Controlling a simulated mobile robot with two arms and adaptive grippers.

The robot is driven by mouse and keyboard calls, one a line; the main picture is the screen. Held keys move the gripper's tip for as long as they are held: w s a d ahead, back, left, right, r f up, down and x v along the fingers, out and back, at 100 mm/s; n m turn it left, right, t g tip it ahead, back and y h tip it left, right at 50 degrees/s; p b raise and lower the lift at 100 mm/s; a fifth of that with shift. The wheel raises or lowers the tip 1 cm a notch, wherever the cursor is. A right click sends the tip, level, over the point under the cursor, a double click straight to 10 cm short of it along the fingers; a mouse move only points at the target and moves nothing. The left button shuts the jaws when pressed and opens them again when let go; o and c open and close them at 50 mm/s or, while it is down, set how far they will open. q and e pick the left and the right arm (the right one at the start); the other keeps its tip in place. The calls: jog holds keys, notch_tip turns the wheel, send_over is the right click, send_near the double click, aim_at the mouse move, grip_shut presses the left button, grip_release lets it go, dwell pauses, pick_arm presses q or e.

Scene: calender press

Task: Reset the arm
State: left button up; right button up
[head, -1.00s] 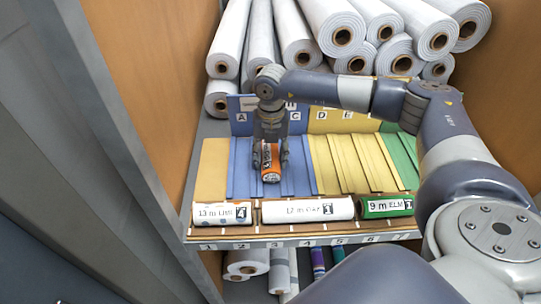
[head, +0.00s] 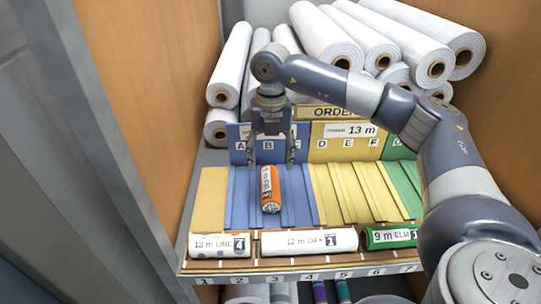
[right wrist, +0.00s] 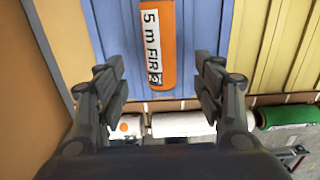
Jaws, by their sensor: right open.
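My right gripper (head: 271,160) is open and empty, raised over the blue section (head: 240,190) of the sloped board. An orange roll (head: 270,188) lies on the blue section just below and in front of the fingertips, apart from them. In the right wrist view the orange roll (right wrist: 155,45) reads "5 m FIR" and lies beyond the two spread fingers (right wrist: 160,75). My right arm reaches in from the right of the head view. My left gripper is not in view.
White rolls marked 13 m LIME (head: 219,246) and 12 m OAK (head: 308,241) and a green 9 m ELM roll (head: 389,237) lie in the numbered front tray (head: 290,262). Large white rolls (head: 335,40) are stacked behind. Wooden walls (head: 140,70) stand either side.

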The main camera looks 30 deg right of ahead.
notch_tip(320, 180, up, 2)
jog(key=shift+r, duration=0.1)
dwell(0.5)
